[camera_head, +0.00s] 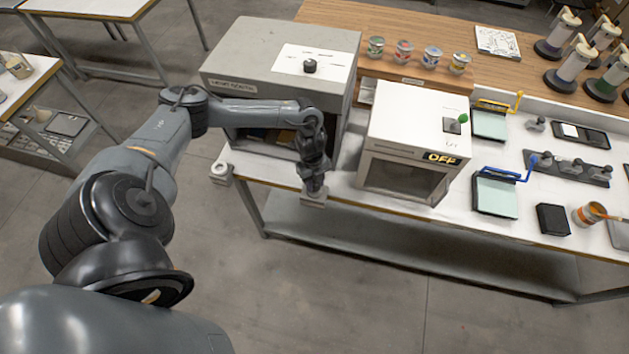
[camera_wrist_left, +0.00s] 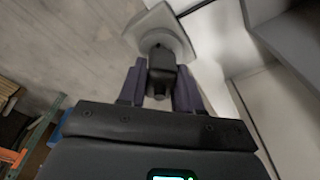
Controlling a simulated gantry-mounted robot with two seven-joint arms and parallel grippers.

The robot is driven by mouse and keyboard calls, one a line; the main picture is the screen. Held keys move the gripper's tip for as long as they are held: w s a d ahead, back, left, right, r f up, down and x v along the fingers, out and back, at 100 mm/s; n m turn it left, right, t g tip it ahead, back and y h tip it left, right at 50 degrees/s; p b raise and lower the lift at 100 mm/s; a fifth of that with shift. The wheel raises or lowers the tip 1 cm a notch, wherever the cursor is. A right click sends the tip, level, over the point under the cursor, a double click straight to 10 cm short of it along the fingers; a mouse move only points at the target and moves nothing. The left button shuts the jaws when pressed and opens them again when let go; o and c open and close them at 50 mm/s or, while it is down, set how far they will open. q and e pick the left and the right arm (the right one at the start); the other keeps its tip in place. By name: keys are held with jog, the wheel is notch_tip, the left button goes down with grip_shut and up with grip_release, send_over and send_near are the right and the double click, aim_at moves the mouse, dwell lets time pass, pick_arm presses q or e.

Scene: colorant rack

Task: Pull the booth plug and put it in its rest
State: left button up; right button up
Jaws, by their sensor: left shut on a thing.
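My left gripper (camera_head: 314,188) points down at the table's front edge, between the grey booth and the white box. In the left wrist view its two fingers (camera_wrist_left: 160,92) are shut on the black plug (camera_wrist_left: 162,72). Just beyond the plug is a pale block with a rounded fitting (camera_wrist_left: 160,38); the block (camera_head: 313,204) also shows below the gripper in the head view. I cannot tell whether the plug is seated in it. A second pale fitting with a round top (camera_head: 220,170) stands at the table's left front corner. The grey booth (camera_head: 245,60) is behind the gripper. My right gripper is out of view.
The white box (camera_head: 415,130) reads OFF and stands just right of my gripper. Pads with yellow and blue handles (camera_head: 495,195), a black block (camera_head: 553,219) and a can (camera_head: 588,214) lie farther right. Between the corner fitting and the gripper, the front edge is clear.

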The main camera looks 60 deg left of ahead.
pick_arm(q)
jog(key=shift+f+b, duration=0.5)
jog(key=shift+f, duration=0.3)
jog(key=o, duration=1.1)
jog(key=shift+o, duration=0.2)
jog(key=shift+r, duration=0.15)
